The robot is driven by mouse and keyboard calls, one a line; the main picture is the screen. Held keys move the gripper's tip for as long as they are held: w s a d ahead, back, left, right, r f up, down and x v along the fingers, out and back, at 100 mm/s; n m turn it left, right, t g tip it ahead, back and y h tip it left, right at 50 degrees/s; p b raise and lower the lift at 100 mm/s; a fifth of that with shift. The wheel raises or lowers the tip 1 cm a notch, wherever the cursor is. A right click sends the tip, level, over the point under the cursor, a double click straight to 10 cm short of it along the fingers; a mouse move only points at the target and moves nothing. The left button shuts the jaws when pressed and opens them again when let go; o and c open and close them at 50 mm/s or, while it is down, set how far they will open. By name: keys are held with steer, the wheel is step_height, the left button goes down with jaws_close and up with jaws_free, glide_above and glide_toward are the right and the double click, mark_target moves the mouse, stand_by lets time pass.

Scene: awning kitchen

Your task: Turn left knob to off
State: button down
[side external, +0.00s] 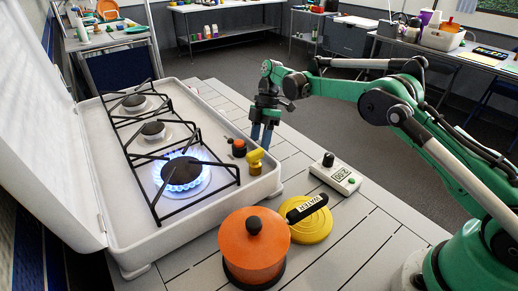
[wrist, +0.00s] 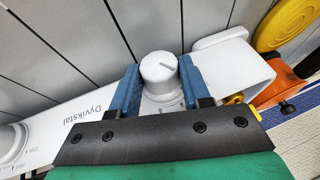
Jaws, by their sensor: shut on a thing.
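A second white knob (wrist: 12,140) is at the left edge of that view. In the side view my gripper (side external: 262,132) points down by the stove's front edge. The knobs are hidden there. The white camping stove (side external: 113,225) has its nearest burner (side external: 182,173) lit with a blue flame; the other two show no flame.
Small orange and yellow items (side external: 255,162) sit by the stove edge. The slatted tabletop beyond is clear.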

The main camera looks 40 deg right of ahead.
steer(key=shift+c, duration=2)
jaws_free()
